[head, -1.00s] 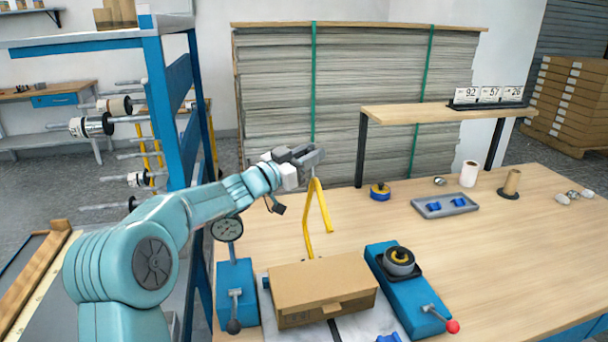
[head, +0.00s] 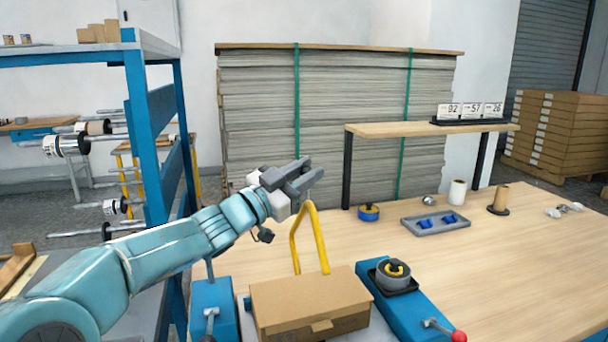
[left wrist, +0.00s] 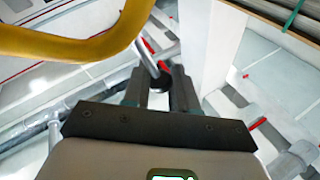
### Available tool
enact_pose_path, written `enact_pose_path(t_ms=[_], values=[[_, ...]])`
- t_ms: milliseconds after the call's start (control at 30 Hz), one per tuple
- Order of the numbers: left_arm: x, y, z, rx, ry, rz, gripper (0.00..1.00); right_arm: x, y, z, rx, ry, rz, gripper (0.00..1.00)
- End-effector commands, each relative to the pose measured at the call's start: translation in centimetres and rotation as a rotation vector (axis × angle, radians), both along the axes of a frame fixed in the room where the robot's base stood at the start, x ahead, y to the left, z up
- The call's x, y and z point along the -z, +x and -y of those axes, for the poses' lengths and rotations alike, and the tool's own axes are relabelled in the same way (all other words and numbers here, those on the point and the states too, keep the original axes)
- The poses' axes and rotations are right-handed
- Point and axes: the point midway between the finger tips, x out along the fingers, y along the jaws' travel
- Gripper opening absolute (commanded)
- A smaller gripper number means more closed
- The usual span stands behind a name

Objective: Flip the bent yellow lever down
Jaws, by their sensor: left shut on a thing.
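The bent yellow lever (head: 320,240) stands up behind the cardboard box, its bend at the top and two legs running down. Its lower ends are partly hidden by the box. My left gripper (head: 305,180) is at the top of the lever, shut on a grey piece there that appears to belong to it. In the left wrist view, the fingertips (left wrist: 160,92) close around a grey rod (left wrist: 150,62) with a dark end. The yellow bar (left wrist: 75,45) curves past beside the fingers at upper left. My right gripper is not in view.
The cardboard box (head: 310,308) stands just in front of the lever. A blue unit with a red-knobbed handle (head: 405,305) is right of it, and another blue unit (head: 213,305) is left. A blue rack (head: 150,130) stands behind my arm.

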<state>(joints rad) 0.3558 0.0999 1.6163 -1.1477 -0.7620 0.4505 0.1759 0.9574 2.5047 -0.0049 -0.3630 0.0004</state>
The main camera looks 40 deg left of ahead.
Motion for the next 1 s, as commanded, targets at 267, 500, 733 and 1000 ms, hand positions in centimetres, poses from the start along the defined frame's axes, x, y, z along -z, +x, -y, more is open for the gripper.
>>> enact_pose_path(t_ms=[267,500,733,1000], values=[[0.0,0.0,0.0,0.001,0.003,-0.001,0.5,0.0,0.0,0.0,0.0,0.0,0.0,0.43],[0.1,-0.3,-0.1,-0.001,0.001,-0.001,0.5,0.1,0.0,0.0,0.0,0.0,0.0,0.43],[1.4,-4.2,-1.3,-0.006,0.003,-0.001,0.5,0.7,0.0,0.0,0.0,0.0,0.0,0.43],[3.4,-10.9,-3.0,-0.006,0.003,-0.002,0.5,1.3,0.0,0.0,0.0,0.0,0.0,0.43]])
